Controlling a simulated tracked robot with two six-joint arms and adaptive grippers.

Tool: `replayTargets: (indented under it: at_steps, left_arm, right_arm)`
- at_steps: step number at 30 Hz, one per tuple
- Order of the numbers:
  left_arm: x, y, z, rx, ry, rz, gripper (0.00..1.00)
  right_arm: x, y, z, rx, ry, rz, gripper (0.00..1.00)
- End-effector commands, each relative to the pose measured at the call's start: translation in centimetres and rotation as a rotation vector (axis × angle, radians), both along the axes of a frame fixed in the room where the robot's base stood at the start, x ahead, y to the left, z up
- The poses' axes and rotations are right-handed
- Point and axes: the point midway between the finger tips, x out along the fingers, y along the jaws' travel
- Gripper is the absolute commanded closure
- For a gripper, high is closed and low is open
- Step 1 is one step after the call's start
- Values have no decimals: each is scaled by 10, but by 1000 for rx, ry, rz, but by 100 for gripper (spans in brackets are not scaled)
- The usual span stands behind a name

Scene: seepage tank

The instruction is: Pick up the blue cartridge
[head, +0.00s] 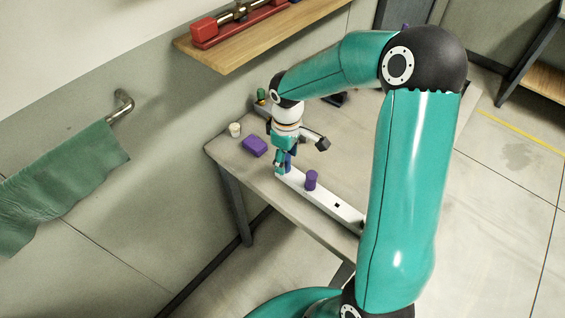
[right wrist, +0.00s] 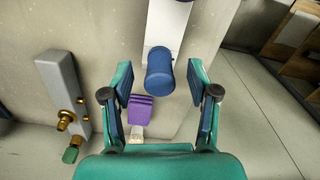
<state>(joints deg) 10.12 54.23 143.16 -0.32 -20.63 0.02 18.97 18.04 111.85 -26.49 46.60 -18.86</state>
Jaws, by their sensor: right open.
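The blue cartridge (right wrist: 160,72) is a short upright cylinder at the end of the long white rail (head: 335,203) on the table. In the right wrist view it stands between the fingers of my right gripper (right wrist: 159,92), with a gap on each side. My right gripper is open, pointing down over the rail's end in the head view (head: 284,162), where it mostly hides the blue cartridge. My left gripper is not in view.
A purple cylinder (head: 311,180) stands farther along the rail. A purple block (head: 255,145) and a small white cup (head: 235,129) are left of the gripper. A grey fixture with brass fittings (right wrist: 62,90) is close by. A wooden shelf (head: 262,38) juts from the wall.

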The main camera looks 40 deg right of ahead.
Motion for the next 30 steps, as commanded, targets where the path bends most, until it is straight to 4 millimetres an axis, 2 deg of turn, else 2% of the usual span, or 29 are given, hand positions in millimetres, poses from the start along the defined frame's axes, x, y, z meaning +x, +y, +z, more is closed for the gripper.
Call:
replayTargets:
  at_steps: [4, 11, 14, 22, 30]
  left_arm:
    - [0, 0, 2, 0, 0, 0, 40]
    - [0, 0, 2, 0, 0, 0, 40]
    - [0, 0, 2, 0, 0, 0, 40]
    - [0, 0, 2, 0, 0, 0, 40]
    - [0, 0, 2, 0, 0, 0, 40]
  right_arm:
    - [-1, 0, -15, 1, 1, -1, 40]
    - [0, 0, -17, -1, -1, -1, 40]
    - [0, 0, -17, -1, -1, -1, 54]
    - [0, 0, -16, -1, -1, 0, 99]
    - [0, 0, -16, -1, -1, 0, 100]
